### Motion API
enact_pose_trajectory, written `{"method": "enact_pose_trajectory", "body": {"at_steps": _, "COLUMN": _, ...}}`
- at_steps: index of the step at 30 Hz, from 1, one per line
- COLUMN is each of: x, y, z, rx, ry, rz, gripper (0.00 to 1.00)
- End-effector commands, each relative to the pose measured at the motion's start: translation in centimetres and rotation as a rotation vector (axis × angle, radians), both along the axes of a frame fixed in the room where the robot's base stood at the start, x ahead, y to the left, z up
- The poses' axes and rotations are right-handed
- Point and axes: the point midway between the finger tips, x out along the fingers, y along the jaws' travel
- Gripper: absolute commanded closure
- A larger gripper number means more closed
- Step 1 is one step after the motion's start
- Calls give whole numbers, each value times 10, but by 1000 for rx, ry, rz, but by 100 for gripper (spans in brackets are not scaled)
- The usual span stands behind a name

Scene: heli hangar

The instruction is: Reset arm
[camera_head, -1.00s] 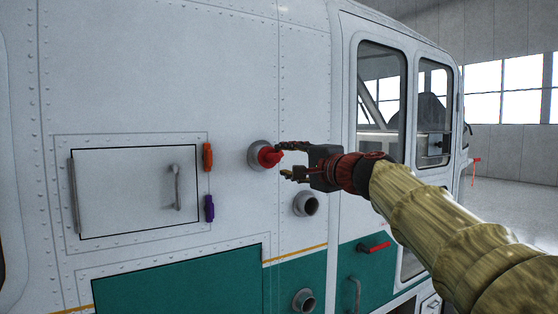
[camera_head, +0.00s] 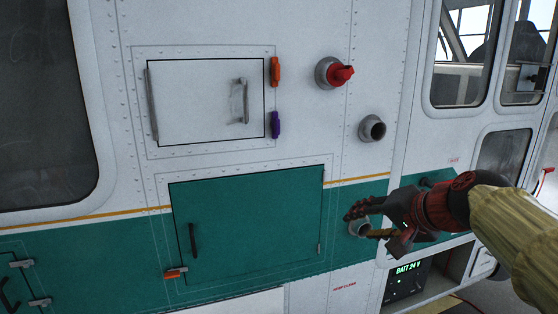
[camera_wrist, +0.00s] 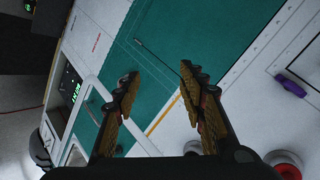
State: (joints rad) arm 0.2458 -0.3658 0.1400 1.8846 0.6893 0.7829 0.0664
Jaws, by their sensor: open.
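My gripper (camera_head: 368,222) is open and empty at the right of the head view, in front of the helicopter's side. It overlaps a lower grey round port (camera_head: 358,229) in the picture; I cannot tell the distance between them. In the wrist view my gripper's two fingers (camera_wrist: 158,92) stand apart with nothing between them, over the green and white panel. My arm's tan sleeve reaches in from the right edge. A red knob in a grey socket (camera_head: 335,73) stands up and left of my gripper, clear of it.
A white hatch (camera_head: 200,100) has orange (camera_head: 275,72) and purple (camera_head: 275,125) latches at its right edge. A green hatch (camera_head: 250,225) lies below. Another grey port (camera_head: 372,128) is above my gripper. A lit "BATT 24 V" display (camera_head: 408,268) sits in a recess below.

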Motion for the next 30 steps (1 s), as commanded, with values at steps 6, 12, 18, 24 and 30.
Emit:
{"method": "enact_pose_trajectory", "body": {"at_steps": 6, "x": -84, "y": 3, "z": -141, "rx": -248, "ry": 163, "rz": 134, "gripper": 59}}
{"method": "enact_pose_trajectory", "body": {"at_steps": 12, "x": -162, "y": -4, "z": -257, "rx": -465, "ry": 283, "rz": 259, "gripper": 59}}
{"method": "enact_pose_trajectory", "body": {"at_steps": 18, "x": -223, "y": -11, "z": -351, "rx": -626, "ry": 344, "rz": 354, "gripper": 59}}
{"method": "enact_pose_trajectory", "body": {"at_steps": 24, "x": -249, "y": -4, "z": -406, "rx": -684, "ry": 314, "rz": 400, "gripper": 59}}
{"method": "enact_pose_trajectory", "body": {"at_steps": 30, "x": -250, "y": 4, "z": -417, "rx": -693, "ry": 273, "rz": 414, "gripper": 59}}
